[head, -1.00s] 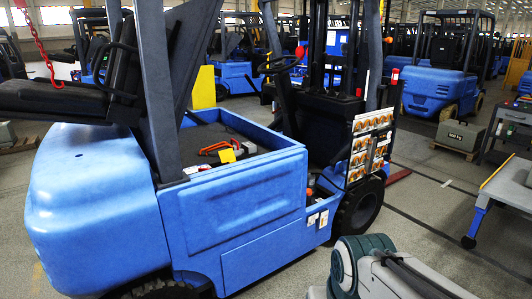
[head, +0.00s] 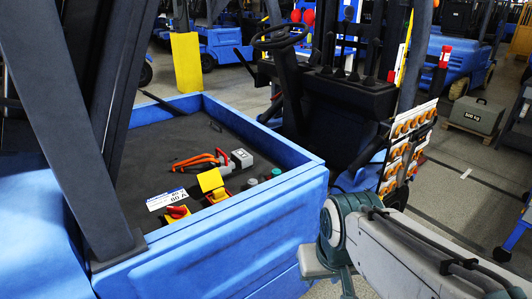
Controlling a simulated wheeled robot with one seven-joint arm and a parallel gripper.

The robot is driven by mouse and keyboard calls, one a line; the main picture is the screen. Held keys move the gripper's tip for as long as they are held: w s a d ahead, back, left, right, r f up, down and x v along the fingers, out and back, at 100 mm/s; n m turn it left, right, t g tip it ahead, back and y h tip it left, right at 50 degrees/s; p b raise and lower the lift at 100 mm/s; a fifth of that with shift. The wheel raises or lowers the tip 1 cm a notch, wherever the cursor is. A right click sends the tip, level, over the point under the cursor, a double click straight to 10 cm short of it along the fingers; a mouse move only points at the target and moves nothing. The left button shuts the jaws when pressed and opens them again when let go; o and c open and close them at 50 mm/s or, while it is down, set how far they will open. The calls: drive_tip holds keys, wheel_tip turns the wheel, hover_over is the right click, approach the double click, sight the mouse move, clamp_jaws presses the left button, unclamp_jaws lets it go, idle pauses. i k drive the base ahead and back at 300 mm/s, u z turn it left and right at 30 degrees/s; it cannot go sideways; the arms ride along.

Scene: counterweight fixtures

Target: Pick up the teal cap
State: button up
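The small teal cap (head: 276,173) is in the head view, in the dark-floored tray of the blue forklift body, near the tray's right front corner. A darker, similar round cap (head: 252,182) stands just left of it. Only the upper part of each shows above the blue front wall. My arm reaches into view at the lower right, outside the blue wall and apart from the cap.
The blue tray wall (head: 250,235) stands between my arm and the caps. Left of them are a grey connector (head: 241,159) with orange cables, a yellow block (head: 211,180), a white label (head: 166,199) and a red-yellow switch (head: 177,213). A dark post (head: 75,130) rises at left.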

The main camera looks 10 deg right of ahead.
sight(275, 172)
drive_tip(key=i, duration=0.25)
drive_tip(key=k, duration=0.35)
drive_tip(key=z, duration=0.8)
drive_tip(key=i, duration=0.65)
drive_tip(key=u, duration=0.85)
drive_tip(key=i, duration=0.55)
drive_tip(key=u, duration=0.6)
